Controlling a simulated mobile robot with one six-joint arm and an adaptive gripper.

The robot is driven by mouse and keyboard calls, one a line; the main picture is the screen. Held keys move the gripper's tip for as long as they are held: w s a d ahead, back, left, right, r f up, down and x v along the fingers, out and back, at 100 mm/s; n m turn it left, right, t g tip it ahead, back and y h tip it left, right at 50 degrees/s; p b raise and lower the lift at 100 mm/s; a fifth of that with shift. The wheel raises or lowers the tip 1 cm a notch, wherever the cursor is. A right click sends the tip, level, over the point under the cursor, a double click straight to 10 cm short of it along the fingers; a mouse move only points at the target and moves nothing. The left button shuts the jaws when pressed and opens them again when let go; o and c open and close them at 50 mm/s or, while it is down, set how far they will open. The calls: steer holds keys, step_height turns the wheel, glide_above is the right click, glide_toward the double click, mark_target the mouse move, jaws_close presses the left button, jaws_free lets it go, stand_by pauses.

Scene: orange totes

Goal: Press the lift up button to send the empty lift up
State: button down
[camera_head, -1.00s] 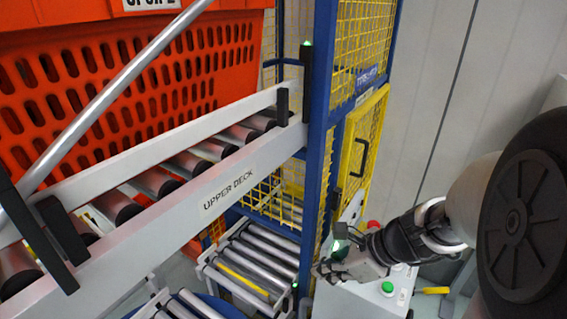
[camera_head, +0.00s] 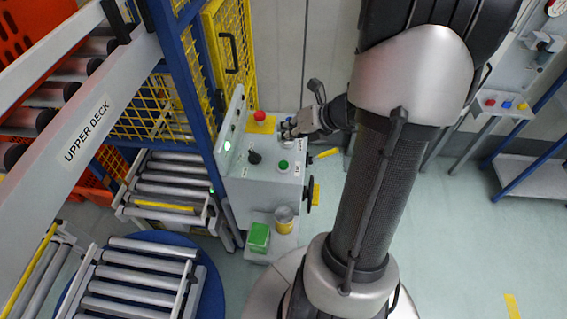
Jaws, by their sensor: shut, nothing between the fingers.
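A grey control box (camera_head: 262,190) stands beside the blue lift frame (camera_head: 180,90). On its top are a red mushroom button (camera_head: 260,115) on a yellow plate, a black knob (camera_head: 254,157) and a green button (camera_head: 283,164). A green light (camera_head: 227,146) glows on its upright left panel. My gripper (camera_head: 287,129) is shut and empty over the back right of the box top. It partly hides that corner, and I cannot tell whether it touches anything. The labels are too small to read. The roller bed (camera_head: 165,185) at the lift's foot carries no tote.
The upper deck conveyor (camera_head: 85,130) runs at left, with an orange tote (camera_head: 30,30) behind it. A roller turntable (camera_head: 135,280) lies below. A green block (camera_head: 259,237) and a tin (camera_head: 284,220) sit at the box's foot. Floor at right is mostly clear.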

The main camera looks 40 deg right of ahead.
steer(key=b, duration=0.7)
glide_above(286, 162)
step_height(286, 162, down, 7)
steer(key=shift+f, duration=0.2)
steer(key=shift+f+b, duration=0.4)
steer(key=shift+f, duration=0.15)
stand_by(0.3)
steer(key=shift+f, duration=0.45)
